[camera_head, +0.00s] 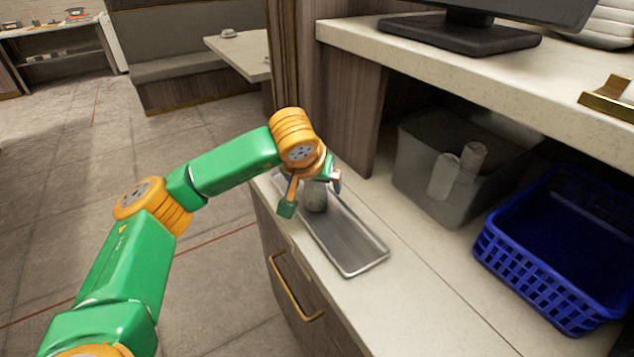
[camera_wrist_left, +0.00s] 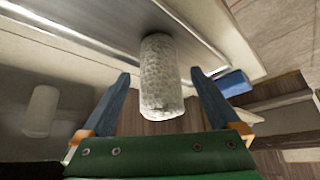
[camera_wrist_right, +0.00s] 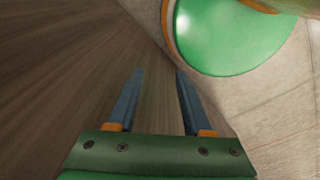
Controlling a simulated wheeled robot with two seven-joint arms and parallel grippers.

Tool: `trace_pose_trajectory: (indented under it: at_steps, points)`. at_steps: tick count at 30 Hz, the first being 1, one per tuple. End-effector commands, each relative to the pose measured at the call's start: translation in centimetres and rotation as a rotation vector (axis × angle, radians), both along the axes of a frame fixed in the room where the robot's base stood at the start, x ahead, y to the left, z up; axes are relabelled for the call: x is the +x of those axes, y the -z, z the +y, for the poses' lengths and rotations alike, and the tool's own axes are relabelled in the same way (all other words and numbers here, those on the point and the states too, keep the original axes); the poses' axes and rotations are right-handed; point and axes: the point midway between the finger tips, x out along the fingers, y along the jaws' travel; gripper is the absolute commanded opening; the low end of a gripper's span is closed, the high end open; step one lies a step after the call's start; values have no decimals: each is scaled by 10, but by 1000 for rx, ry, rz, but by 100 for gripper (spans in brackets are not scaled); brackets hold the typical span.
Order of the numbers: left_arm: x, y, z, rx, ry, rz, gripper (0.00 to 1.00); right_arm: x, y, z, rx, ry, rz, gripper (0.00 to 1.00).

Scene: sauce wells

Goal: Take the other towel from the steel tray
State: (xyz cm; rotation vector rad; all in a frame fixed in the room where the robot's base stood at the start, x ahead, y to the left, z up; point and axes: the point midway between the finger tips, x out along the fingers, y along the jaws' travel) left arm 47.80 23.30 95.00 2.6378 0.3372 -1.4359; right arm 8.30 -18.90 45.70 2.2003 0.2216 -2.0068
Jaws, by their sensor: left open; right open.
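A rolled grey-white towel (camera_head: 315,196) stands in the far part of the steel tray (camera_head: 352,250) on the counter. In the left wrist view the towel (camera_wrist_left: 161,80) sits between the fingers of my left gripper (camera_wrist_left: 162,88), with a gap on each side. My left gripper (camera_head: 312,196) is open over the tray, its fingers on either side of the towel. The near part of the tray is bare. My right gripper (camera_wrist_right: 154,98) is open and empty in its wrist view, in front of a brown wood surface. It is not seen in the head view.
A translucent grey bin (camera_head: 415,165) holding pale rolls stands right of the tray under a raised shelf (camera_head: 420,50). A blue basket (camera_head: 510,250) is further right. A wood post (camera_head: 342,110) rises just behind the tray. A drawer with a brass handle (camera_head: 292,290) is below.

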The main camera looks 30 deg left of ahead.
Motion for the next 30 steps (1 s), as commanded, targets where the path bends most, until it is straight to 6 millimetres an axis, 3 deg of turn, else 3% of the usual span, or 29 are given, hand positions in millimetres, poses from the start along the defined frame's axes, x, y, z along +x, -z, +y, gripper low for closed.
trace_pose_trajectory:
  at_steps: [7,17,26,30]
  points:
    - [2,4,1,-1,1,-1,96,0,0,0,0,0,-1,50]
    - [2,4,1,-1,0,0,7,1,0,0,-1,0,-2,50]
    - [2,0,0,-1,0,-1,5,2,1,0,0,0,-3,50]
    - [3,-23,0,-3,-2,-8,5,2,7,0,0,0,-4,50]
